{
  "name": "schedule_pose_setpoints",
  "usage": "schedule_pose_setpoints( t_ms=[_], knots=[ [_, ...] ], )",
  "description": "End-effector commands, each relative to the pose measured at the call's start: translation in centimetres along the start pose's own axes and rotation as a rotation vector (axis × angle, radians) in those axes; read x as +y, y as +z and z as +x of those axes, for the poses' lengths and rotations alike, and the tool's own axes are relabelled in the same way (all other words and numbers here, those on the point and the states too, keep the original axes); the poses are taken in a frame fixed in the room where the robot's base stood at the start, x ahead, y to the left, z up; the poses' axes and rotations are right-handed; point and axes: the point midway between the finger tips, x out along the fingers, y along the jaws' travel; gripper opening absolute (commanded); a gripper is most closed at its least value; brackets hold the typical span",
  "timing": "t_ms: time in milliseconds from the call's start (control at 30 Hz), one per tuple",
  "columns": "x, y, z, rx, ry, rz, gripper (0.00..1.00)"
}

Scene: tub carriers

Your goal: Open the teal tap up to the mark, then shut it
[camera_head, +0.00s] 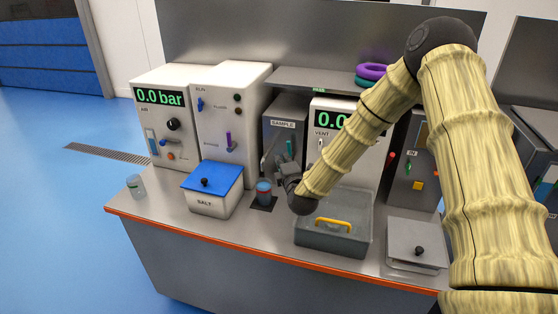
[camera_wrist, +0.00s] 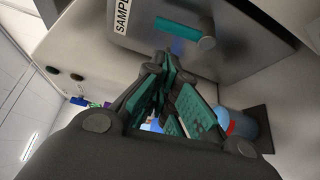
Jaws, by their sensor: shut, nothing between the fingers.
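The teal tap (camera_head: 289,147) is a small bar handle on the front of the grey SAMPLE box (camera_head: 271,128). It stands roughly upright in the head view. In the wrist view the tap (camera_wrist: 178,29) runs to a round grey knob. My gripper (camera_wrist: 166,62) is shut and empty, its fingertips close to the box front and a little apart from the tap handle in the picture. In the head view my gripper (camera_head: 287,169) is small and dark, just below the tap. A blue cup with a red band (camera_head: 264,192) stands below; it also shows in the wrist view (camera_wrist: 240,124).
A blue-lidded SALT box (camera_head: 205,202) stands left of the cup. A grey bin with a yellow handle (camera_head: 334,239) sits below my forearm. A VENT panel (camera_head: 322,137) is right of the SAMPLE box. A small glass (camera_head: 135,187) is at the left bench edge.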

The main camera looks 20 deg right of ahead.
Motion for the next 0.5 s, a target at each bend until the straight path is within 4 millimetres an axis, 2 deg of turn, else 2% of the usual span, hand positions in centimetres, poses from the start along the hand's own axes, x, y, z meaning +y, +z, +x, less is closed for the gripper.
schedule_pose_setpoints(
  t_ms=[67,300,500],
  knots=[
    [0.1,0.6,1.1,-0.008,-0.002,0.003,0.00],
    [0.0,0.7,4.3,-0.007,-0.001,0.002,0.00],
    [-0.1,0.6,5.8,-0.006,-0.002,0.001,0.00]
  ],
)
